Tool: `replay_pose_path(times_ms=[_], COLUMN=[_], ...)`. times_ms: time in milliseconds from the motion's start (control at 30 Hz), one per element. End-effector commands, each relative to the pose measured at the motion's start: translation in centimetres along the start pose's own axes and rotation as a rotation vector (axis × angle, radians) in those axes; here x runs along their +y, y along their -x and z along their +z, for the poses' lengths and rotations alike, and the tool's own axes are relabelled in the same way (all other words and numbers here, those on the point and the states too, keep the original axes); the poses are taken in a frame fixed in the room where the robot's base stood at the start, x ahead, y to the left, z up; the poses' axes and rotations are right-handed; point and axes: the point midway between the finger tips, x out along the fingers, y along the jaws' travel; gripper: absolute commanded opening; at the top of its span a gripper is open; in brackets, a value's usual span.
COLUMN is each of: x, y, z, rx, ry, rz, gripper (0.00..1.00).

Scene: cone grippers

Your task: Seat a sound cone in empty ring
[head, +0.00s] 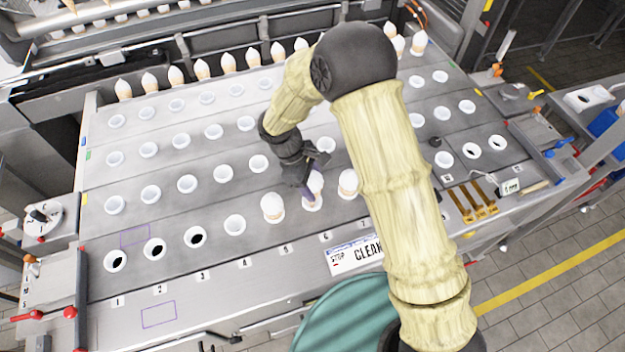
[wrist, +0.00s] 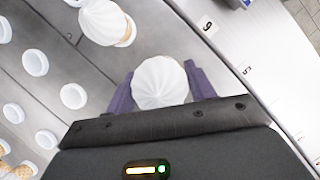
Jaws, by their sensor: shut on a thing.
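My gripper (head: 313,180) reaches down to the front row with its purple fingers shut on a white-topped cone (head: 312,197). In the wrist view that cone (wrist: 160,82) sits between the two fingers, seen from above. Its lower part is hidden, so I cannot tell whether it stands in a ring. Other white-topped cones stand beside it, one to the left (head: 272,207) and one to the right (head: 347,183). To the left, the front row has white rings with dark openings (head: 115,260), (head: 154,249), (head: 195,237), and a ring with a grey opening (head: 235,225).
Rows of white rings fill the grey plate (head: 222,165). Upright cones (head: 148,82) line its back edge.

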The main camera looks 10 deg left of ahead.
Motion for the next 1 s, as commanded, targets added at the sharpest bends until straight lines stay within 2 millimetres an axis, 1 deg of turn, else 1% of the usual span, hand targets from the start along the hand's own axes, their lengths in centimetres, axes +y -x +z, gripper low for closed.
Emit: replay_pose_path(times_ms=[33,600,767,1000], x=[0.0,0.0,0.1,0.0], y=[-0.5,-3.8,-4.2,-4.3], z=[-0.2,-1.6,-1.8,-1.8], rx=[0.000,0.000,0.000,0.001], ry=[0.000,-0.001,-0.001,-0.001], rz=[0.000,-0.001,-0.001,0.000], gripper=[0.43,0.43,0.43,0.43])
